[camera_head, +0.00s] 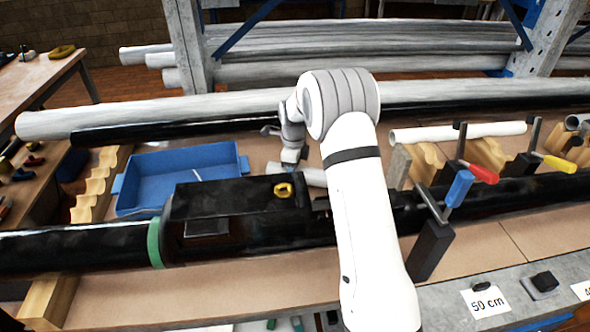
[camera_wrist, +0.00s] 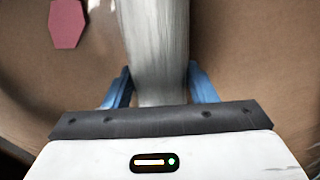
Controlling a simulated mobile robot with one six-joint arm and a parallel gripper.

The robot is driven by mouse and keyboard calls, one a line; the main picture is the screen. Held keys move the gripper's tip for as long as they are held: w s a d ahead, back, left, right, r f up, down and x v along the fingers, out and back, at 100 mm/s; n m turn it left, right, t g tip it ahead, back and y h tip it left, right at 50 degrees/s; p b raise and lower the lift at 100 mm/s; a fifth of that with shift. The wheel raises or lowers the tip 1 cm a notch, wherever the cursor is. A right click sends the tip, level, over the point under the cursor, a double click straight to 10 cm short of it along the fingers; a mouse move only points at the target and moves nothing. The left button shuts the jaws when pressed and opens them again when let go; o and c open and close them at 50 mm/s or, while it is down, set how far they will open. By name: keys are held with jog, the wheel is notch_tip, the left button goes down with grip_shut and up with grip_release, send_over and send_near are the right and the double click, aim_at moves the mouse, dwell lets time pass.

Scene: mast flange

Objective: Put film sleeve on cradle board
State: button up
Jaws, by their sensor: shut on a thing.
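A grey, streaky cylinder, which looks like the film sleeve (camera_wrist: 157,50), runs up the wrist view between the blue fingers of my gripper (camera_wrist: 160,92). My gripper is shut on it. In the head view the sleeve (camera_head: 314,177) shows as a short pale tube below my gripper (camera_head: 290,168), low over the brown bench top, partly hidden by my arm. A scalloped wooden cradle board (camera_head: 96,186) stands at the left, its visible notches empty. Other scalloped boards (camera_head: 424,160) stand at the right, under a white tube (camera_head: 460,132). I cannot tell which board the task means.
A blue tray (camera_head: 180,178) lies left of my gripper. A long black mast (camera_head: 80,248) with a black box (camera_head: 238,208) crosses in front, and a long grey tube (camera_head: 130,118) behind. Clamps (camera_head: 445,205) stand at the right. A pink hexagon (camera_wrist: 67,24) lies on the bench.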

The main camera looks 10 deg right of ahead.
jog(key=o, duration=1)
jog(key=shift+c, duration=0.2)
notch_tip(320, 180, up, 12)
jog(key=shift+r, duration=0.1)
